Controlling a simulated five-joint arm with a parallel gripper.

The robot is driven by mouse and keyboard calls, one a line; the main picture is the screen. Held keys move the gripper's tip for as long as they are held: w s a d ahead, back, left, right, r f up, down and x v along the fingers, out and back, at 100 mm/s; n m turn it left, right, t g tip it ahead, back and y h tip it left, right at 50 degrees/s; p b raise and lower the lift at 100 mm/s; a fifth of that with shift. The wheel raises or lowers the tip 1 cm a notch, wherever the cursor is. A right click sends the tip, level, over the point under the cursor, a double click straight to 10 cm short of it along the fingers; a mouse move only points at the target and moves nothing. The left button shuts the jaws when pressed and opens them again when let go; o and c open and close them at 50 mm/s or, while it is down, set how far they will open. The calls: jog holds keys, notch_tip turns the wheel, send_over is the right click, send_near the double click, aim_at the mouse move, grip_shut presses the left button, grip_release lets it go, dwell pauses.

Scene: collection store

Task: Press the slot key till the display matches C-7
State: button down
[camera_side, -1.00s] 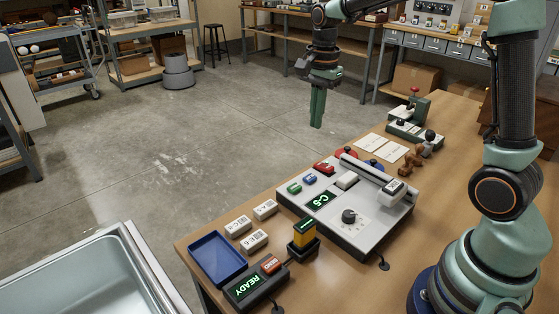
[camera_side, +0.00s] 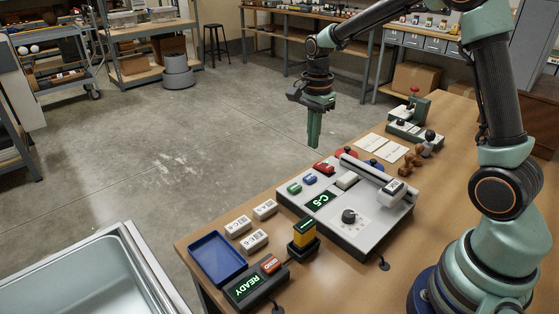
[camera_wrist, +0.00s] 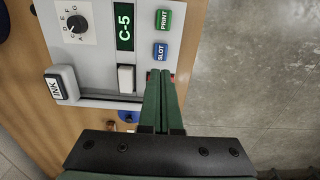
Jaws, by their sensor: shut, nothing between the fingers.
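A grey label machine (camera_side: 352,228) stands on the bench, and its display (camera_side: 321,201) reads C-5. In the side view the blue key (camera_side: 309,180) lies between the green key (camera_side: 294,188) and a red key (camera_side: 323,169). My gripper (camera_side: 314,146) is shut and empty, pointing down above the machine's far edge. In the wrist view its green fingertips (camera_wrist: 161,72) appear just below the SLOT key. No contact shows.
The machine has a lettered knob (camera_wrist: 77,24), an INK block (camera_wrist: 55,87) and a raised bar (camera_side: 372,172). Open floor lies beyond the bench.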

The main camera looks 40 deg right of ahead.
aim_at(311, 178)
notch_tip(311, 178, down, 9)
jog(key=shift+f, duration=0.15)
dwell(0.4)
jog(key=shift+s+f, duration=0.15)
jog(key=shift+f, duration=0.95)
jog(key=shift+r, duration=0.1)
notch_tip(311, 178, up, 15)
jog(key=shift+w, duration=0.4)
dwell(2.2)
